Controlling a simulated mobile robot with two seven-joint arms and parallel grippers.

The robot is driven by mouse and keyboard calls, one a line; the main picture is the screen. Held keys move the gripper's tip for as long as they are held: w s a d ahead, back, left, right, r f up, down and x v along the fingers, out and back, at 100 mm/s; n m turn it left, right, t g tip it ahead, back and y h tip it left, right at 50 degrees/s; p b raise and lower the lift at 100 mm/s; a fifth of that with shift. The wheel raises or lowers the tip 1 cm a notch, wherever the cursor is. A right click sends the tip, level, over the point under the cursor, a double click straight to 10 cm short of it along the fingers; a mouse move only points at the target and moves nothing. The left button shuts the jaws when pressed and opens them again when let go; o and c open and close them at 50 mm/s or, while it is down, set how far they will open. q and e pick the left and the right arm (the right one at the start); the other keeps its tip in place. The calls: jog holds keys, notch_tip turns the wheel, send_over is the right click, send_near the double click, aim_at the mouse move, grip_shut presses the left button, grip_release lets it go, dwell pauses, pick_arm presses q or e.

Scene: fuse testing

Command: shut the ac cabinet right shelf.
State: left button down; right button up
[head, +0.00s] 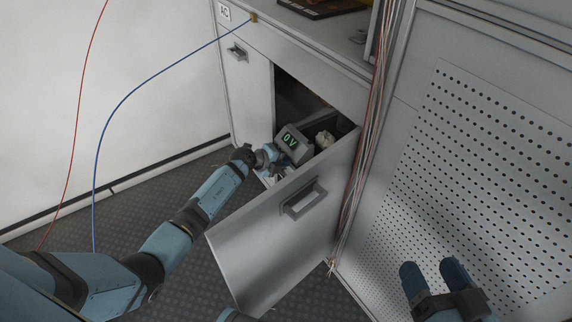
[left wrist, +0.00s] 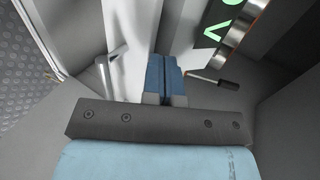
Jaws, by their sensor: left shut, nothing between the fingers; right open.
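The right shelf of the AC cabinet stands open in the head view, and its grey front panel (head: 265,240) with a bar handle (head: 303,198) juts out over the floor. A meter reading "0 V" (head: 291,141) and a small pale object (head: 325,140) are behind the panel. My left gripper (head: 268,158) is shut and empty, behind the panel beside the meter; the meter partly hides the area. The left wrist view shows its closed blue fingers (left wrist: 163,75) near the green display (left wrist: 218,25) and a screwdriver (left wrist: 214,79). My right gripper (head: 437,275) is open and empty at the lower right.
The cabinet's left front (head: 247,90) is closed. Red and white cables (head: 363,150) hang beside the open panel. A perforated panel (head: 490,170) stands at right. A blue wire (head: 128,95) and a red wire (head: 80,125) cross the left side. Floor shows left of the open panel.

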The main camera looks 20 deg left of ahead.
pick_arm(q)
jog(key=shift+w+d, duration=0.2)
jog(key=shift+w, duration=0.1)
pick_arm(e)
jog(key=shift+f, duration=0.3)
